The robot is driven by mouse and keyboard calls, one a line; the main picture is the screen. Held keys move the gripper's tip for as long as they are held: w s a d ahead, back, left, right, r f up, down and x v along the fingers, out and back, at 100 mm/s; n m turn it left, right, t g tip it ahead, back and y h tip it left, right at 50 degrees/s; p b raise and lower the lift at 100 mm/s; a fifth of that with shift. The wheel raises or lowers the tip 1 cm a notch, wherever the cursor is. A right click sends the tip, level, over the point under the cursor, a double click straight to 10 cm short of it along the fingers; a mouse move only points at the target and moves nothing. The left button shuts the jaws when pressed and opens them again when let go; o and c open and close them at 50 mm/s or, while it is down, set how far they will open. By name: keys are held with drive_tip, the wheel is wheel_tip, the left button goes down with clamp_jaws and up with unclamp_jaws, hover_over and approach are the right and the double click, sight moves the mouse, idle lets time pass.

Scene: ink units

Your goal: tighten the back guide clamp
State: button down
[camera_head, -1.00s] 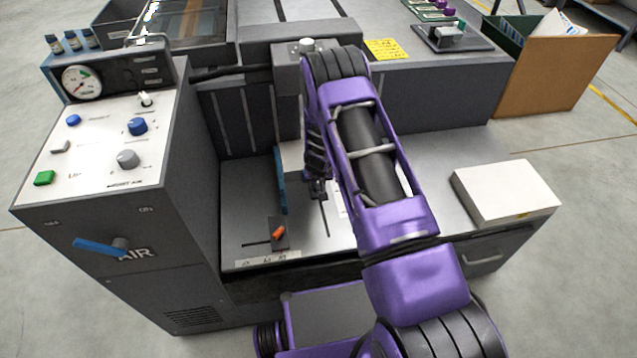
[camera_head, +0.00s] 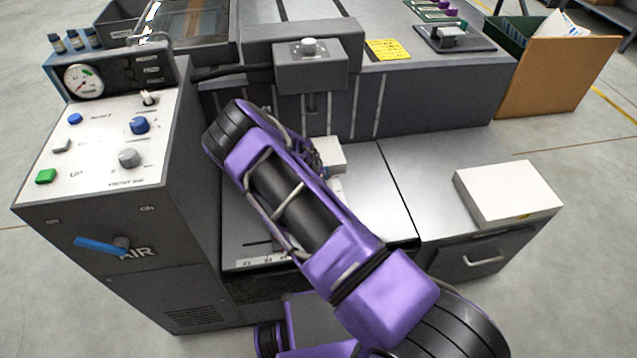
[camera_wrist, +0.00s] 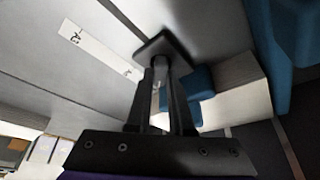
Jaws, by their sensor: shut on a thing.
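In the wrist view my gripper (camera_wrist: 162,84) has its two dark fingers close together around a small part at their tips. That part belongs to the dark clamp (camera_wrist: 165,46), whose flat plate shows just beyond the fingertips on the grey bed. A small blue guide piece (camera_wrist: 201,82) stands beside the clamp, against a pale stack (camera_wrist: 240,98). A bigger blue plate (camera_wrist: 285,35) is at the upper right. In the head view my arm hides the gripper and clamp; the pale stack (camera_head: 330,152) shows just behind the arm.
A scale strip (camera_wrist: 95,45) lies on the bed near the clamp. The control cabinet (camera_head: 90,150) rises at the left, close to my arm. The grey head box (camera_head: 311,65) overhangs at the back. A white block (camera_head: 508,192) sits at the right; the bed between is bare.

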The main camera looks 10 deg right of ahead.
idle(0.4)
drive_tip(key=c, duration=0.8)
unclamp_jaws()
drive_tip(key=p+v, duration=0.3)
drive_tip(key=v, duration=1.4)
drive_tip(key=shift+r, duration=0.15)
drive_tip(key=shift+a, duration=0.1)
